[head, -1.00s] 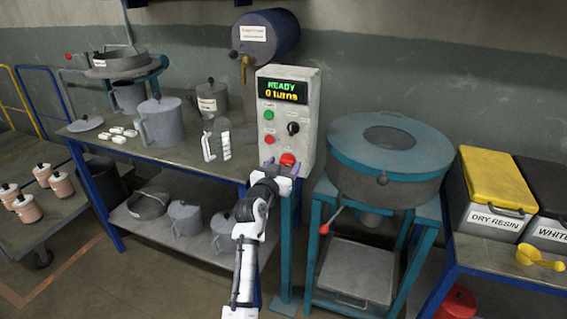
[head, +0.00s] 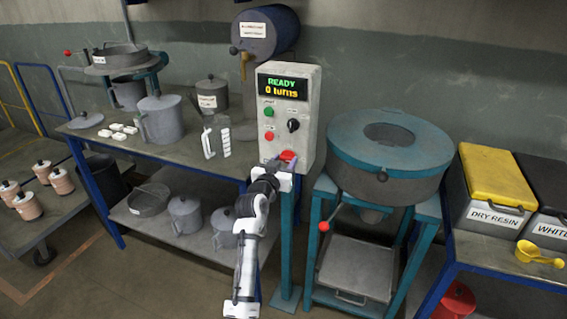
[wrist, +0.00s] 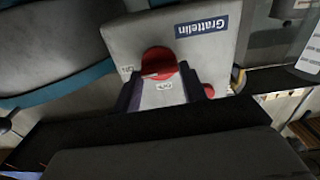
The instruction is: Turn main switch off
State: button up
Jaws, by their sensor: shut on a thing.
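The control box (head: 301,100) stands upright on a teal post. Its display (head: 283,87) reads "READY" and "0 turns". A red main switch (head: 288,156) sits at the bottom of the box. My gripper (head: 280,164) is at this switch and shut on it. In the wrist view the red switch (wrist: 159,62) shows between the two dark fingers, with small labels beside it.
A bench with a grey jug (head: 160,120) is left of the box. The round teal machine (head: 390,155) stands close on the right, with a red-tipped lever (head: 324,227). Further right is the yellow-lidded dry resin bin (head: 495,185). Open floor lies in front on the left.

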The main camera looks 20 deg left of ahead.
jog(key=n, duration=0.4)
jog(key=n+p, duration=0.1)
jog(key=n, duration=0.3)
jog(key=shift+a+n+p, duration=0.1)
jog(key=shift+n+p, duration=0.25)
jog(key=shift+n, duration=0.05)
jog(key=n+p, duration=0.2)
jog(key=n, duration=0.2)
jog(key=shift+a+n, duration=0.1)
jog(key=shift+n, duration=0.2)
jog(key=shift+f+n+p, duration=0.1)
jog(key=shift+n+p, duration=1.05)
jog(key=shift+n, duration=0.85)
jog(key=shift+a, duration=0.1)
jog(key=o, duration=1)
jog(key=shift+f, duration=0.1)
